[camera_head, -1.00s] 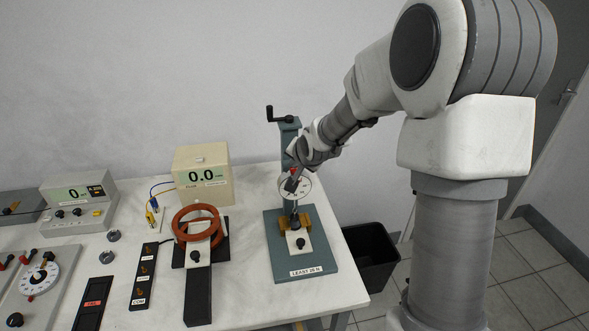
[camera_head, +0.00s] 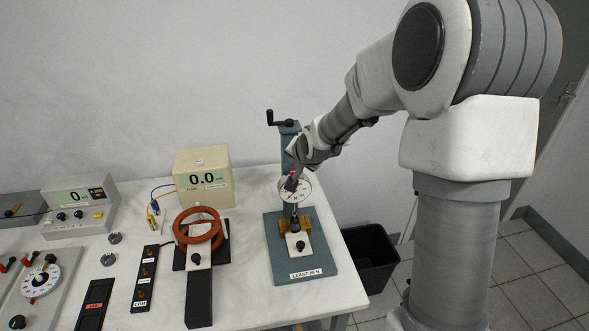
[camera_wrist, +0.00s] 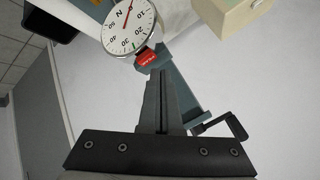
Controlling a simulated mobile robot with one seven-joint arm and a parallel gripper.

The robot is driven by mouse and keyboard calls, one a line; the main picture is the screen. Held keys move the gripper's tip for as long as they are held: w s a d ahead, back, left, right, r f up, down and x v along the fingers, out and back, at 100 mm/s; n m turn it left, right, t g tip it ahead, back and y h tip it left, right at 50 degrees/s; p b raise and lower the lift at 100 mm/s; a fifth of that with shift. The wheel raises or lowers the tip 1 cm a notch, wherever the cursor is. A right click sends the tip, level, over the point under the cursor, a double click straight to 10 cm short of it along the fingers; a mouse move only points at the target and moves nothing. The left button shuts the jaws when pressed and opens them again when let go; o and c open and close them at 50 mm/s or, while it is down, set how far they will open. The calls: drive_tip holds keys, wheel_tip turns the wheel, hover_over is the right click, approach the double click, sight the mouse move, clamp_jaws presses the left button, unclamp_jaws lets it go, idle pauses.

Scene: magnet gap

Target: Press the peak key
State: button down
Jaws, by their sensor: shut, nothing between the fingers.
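The peak key is a small red key with lettering (camera_wrist: 146,58) at the rim of the round force gauge in the wrist view. The gauge's white dial (camera_wrist: 130,26) has a red needle and a scale marked N. My gripper (camera_wrist: 156,76) is shut and empty, its fingertips right at the red key; I cannot tell whether they touch it. In the head view my gripper (camera_head: 290,184) is in front of the gauge dial (camera_head: 304,190), with a bit of red just above it. The gauge hangs on a blue-grey stand (camera_head: 279,254) with a crank.
A cream meter reading 0.0 (camera_head: 204,178) and orange coils (camera_head: 197,228) stand left of the stand. Further left are a black socket strip (camera_head: 146,278) and a grey meter (camera_head: 80,206). A black bin (camera_head: 362,258) is on the floor at right.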

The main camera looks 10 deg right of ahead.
drive_tip(key=shift+r+p, duration=1.9)
drive_tip(key=shift+r, duration=0.6)
drive_tip(key=s+r+n+g+h, duration=0.1)
drive_tip(key=s+r+n, duration=0.1)
drive_tip(key=s+r, duration=0.45)
drive_tip(key=s+r+n+g+h, duration=0.1)
drive_tip(key=s+r+n, duration=0.15)
drive_tip(key=s, duration=0.65)
drive_tip(key=s+r+n+g+y, duration=0.1)
drive_tip(key=s+n, duration=0.2)
drive_tip(key=s, duration=1.6)
drive_tip(key=shift+r+g, duration=0.3)
drive_tip(key=shift+r, duration=0.1)
drive_tip(key=shift+d, duration=0.1)
